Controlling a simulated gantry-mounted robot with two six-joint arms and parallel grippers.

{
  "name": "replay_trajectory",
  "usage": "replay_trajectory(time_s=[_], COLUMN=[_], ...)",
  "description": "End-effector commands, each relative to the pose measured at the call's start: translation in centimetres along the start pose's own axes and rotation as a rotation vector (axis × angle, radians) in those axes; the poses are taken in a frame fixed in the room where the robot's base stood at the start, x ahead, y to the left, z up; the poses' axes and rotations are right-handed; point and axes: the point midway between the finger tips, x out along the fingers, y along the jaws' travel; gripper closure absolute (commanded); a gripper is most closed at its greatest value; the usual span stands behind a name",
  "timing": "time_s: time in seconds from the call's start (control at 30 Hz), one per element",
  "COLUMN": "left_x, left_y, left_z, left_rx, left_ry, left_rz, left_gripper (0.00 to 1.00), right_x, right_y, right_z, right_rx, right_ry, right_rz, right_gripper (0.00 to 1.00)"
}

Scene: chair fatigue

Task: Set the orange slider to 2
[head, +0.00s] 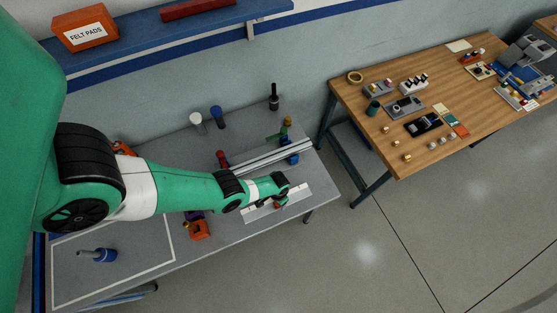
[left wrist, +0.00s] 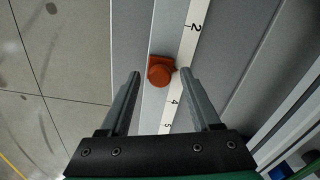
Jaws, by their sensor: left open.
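The orange slider (left wrist: 161,71) sits on a grey rail beside a white number scale (left wrist: 190,45) in the left wrist view. Its side toward the scale lies between the marks 2 and 4, nearer the 4; the 3 is not legible. My left gripper (left wrist: 161,74) is open, with one fingertip on either side of the slider and small gaps visible. I cannot tell whether a finger touches it. In the head view my left gripper (head: 281,196) is over the scale plate (head: 262,213) at the grey bench's front right, partly covering the slider. My right gripper is out of view.
On the grey bench (head: 150,235), a long metal rail (head: 265,160) lies behind the scale plate. An orange block (head: 200,230) and a blue-based part (head: 103,255) stand to the left. A wooden table (head: 370,90) with many small parts is at right.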

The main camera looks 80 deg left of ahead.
Motion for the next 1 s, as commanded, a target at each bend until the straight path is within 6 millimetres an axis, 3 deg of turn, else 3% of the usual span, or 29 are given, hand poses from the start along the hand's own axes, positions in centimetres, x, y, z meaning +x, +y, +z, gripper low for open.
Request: replay_trajectory(time_s=[0.17, 0.5, 0.53, 1.0], left_x=[-0.10, -0.09, -0.09, -0.08], left_y=[0.00, 0.00, 0.00, 0.00], left_z=[-0.02, -0.01, -0.01, 0.00], left_rx=[0.000, 0.000, 0.000, 0.000], left_ry=[0.000, 0.000, 0.000, 0.000], left_rz=[0.000, 0.000, 0.000, 0.000], left_gripper=[0.36, 0.97, 1.00, 1.00], right_x=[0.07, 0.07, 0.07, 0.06], right_y=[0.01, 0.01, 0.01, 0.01], right_z=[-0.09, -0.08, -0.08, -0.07], right_rx=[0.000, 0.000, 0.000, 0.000], right_ry=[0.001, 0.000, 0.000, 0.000], right_rz=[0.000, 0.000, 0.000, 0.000], right_gripper=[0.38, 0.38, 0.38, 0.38])
